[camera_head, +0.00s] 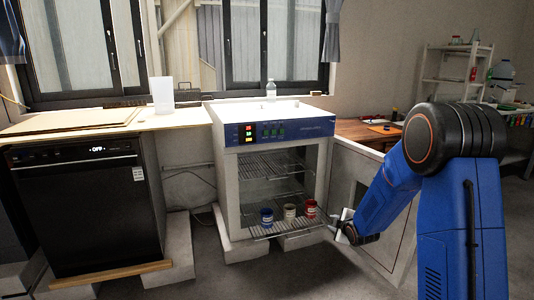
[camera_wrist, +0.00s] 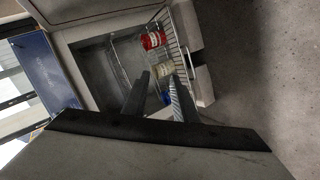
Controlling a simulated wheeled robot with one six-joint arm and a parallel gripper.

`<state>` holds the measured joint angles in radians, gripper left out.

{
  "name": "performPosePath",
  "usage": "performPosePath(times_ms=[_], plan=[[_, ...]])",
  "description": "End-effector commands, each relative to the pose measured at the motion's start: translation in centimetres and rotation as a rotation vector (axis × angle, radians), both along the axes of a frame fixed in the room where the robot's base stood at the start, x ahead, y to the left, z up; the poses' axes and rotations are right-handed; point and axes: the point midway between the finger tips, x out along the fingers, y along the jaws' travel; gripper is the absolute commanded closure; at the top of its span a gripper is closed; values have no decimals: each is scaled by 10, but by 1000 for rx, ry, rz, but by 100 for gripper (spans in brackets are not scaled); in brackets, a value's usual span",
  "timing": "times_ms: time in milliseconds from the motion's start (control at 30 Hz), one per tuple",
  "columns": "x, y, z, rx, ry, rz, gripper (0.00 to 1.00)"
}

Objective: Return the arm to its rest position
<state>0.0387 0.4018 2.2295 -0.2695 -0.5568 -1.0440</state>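My blue arm reaches in from the right of the head view, with my gripper (camera_head: 338,224) low in front of the open drying oven (camera_head: 232,190). In the wrist view my gripper (camera_wrist: 157,84) has its two dark fingers apart. A blue cup (camera_head: 267,217), a pale cup (camera_head: 290,212) and a red cup (camera_head: 311,208) stand in a row on the lower wire rack (camera_head: 283,230). In the wrist view the blue cup (camera_wrist: 166,97) shows between the fingers, partly hidden and seemingly beyond them. The pale cup (camera_wrist: 164,69) and red cup (camera_wrist: 153,40) are clear of the fingers.
The oven door (camera_head: 375,250) stands open to the right, close to my forearm, which covers part of it. A black appliance (camera_head: 85,205) stands at left under a worktop (camera_head: 185,119). Free floor (camera_head: 260,280) lies in front.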

Motion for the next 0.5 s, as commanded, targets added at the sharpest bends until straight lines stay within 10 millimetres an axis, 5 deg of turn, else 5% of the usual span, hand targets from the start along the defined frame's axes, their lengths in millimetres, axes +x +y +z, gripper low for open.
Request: performPosePath(times_ms=[500], plan=[[-109,-16,102,204,176,-258,74]])
